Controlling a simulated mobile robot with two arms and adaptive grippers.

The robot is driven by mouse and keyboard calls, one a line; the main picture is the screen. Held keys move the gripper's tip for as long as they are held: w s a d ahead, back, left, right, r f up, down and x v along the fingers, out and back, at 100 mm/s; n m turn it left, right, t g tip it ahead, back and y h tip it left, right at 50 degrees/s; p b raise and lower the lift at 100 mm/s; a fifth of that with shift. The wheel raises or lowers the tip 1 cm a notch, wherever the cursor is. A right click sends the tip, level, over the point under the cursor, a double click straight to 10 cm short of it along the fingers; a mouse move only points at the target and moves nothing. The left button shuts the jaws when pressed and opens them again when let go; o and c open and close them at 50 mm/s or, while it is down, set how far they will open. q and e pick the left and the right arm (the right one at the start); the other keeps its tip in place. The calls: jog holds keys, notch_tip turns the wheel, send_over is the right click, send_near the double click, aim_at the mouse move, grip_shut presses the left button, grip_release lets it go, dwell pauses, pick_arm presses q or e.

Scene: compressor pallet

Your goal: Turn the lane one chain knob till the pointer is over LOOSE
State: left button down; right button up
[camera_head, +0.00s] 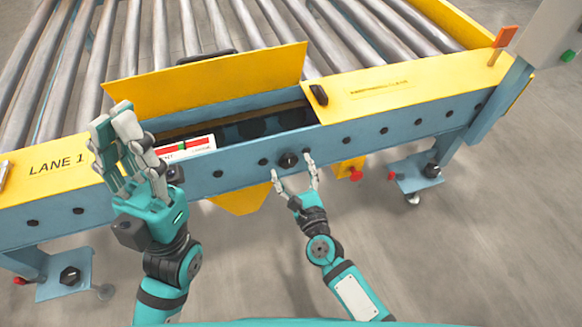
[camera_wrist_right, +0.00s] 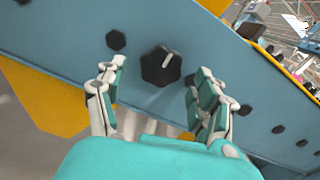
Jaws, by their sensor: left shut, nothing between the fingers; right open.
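The chain knob (camera_head: 288,160) is a black faceted knob on the blue side rail of lane 1. In the right wrist view the knob (camera_wrist_right: 161,66) shows a pale pointer line slanting up and to the right. My right gripper (camera_head: 295,178) is open, its fingers just below and to either side of the knob; in the wrist view the fingers (camera_wrist_right: 152,92) stand apart with the knob beyond them. My left gripper (camera_head: 122,125) is shut and empty, raised in front of the rail at the left. A red, white and green label plate (camera_head: 186,147) is partly hidden by it. No LOOSE mark is readable.
A yellow cover (camera_head: 210,82) stands open above a dark trough in the rail. Several black bolt heads line the blue rail (camera_head: 400,122). Rollers (camera_head: 125,45) lie behind. A red button (camera_head: 355,175) sits under the rail to the right. The floor in front is clear.

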jog(key=shift+w+a, duration=0.25)
jog(key=shift+w, duration=0.4)
jog(key=c, duration=1.2)
jog(key=shift+o, duration=0.2)
